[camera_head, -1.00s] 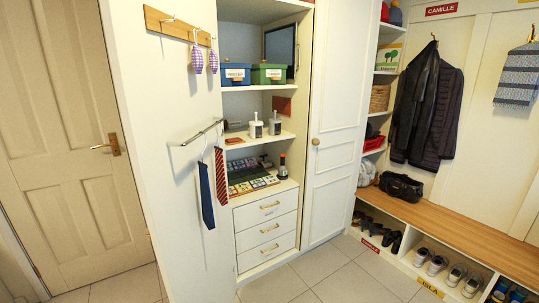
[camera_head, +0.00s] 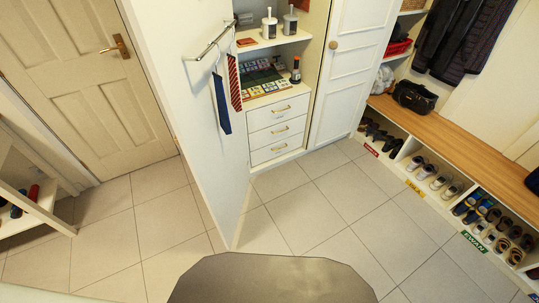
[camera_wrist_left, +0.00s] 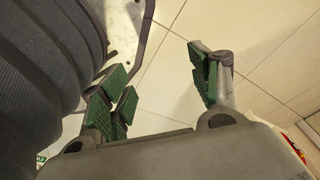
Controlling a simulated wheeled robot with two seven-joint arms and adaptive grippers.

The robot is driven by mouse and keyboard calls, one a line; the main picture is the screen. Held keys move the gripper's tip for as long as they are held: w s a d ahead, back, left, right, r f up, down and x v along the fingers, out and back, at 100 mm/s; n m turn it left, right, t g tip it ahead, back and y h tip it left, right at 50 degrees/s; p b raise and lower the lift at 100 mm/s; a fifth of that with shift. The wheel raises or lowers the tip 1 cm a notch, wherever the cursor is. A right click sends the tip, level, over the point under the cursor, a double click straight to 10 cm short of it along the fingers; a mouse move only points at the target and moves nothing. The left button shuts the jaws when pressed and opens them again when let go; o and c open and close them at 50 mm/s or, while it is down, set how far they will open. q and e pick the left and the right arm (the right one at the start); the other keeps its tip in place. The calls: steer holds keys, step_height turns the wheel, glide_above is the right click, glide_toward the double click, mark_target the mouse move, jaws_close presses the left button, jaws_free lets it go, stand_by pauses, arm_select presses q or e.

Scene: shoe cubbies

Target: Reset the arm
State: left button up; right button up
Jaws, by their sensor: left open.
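My left gripper (camera_wrist_left: 158,92) shows in the left wrist view. Its green-padded fingers stand apart with nothing between them, and the tiled floor shows through the gap. A dark ribbed surface fills the left side of that view, close to the gripper. Neither gripper shows in the head view. My right gripper is in no view.
A wooden bench (camera_head: 450,135) with shoe cubbies runs along the right. A shelf unit with drawers (camera_head: 277,131) stands ahead, a tie rail (camera_head: 208,48) on the wall beside it. A door (camera_head: 92,75) is at left. The tiled floor (camera_head: 335,205) between is clear.

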arm_select(q)
steer(key=s+a+r+p, duration=0.2)
steer(key=s+p, duration=0.4)
steer(key=s+a+r+p, duration=0.2)
steer(key=s+r+p, duration=0.1)
steer(key=s+p, duration=0.4)
steer(key=shift+s, duration=0.3)
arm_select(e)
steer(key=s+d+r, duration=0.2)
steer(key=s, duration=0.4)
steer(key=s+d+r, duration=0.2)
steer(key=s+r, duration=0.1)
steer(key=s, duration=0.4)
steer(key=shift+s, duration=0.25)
arm_select(q)
step_height(320, 180, down, 4)
steer(key=b, duration=0.4)
steer(key=shift+d+f, duration=0.1)
steer(key=shift+f, duration=0.15)
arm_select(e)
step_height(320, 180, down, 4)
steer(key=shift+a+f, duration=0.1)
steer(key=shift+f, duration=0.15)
arm_select(q)
steer(key=shift+w+r, duration=0.1)
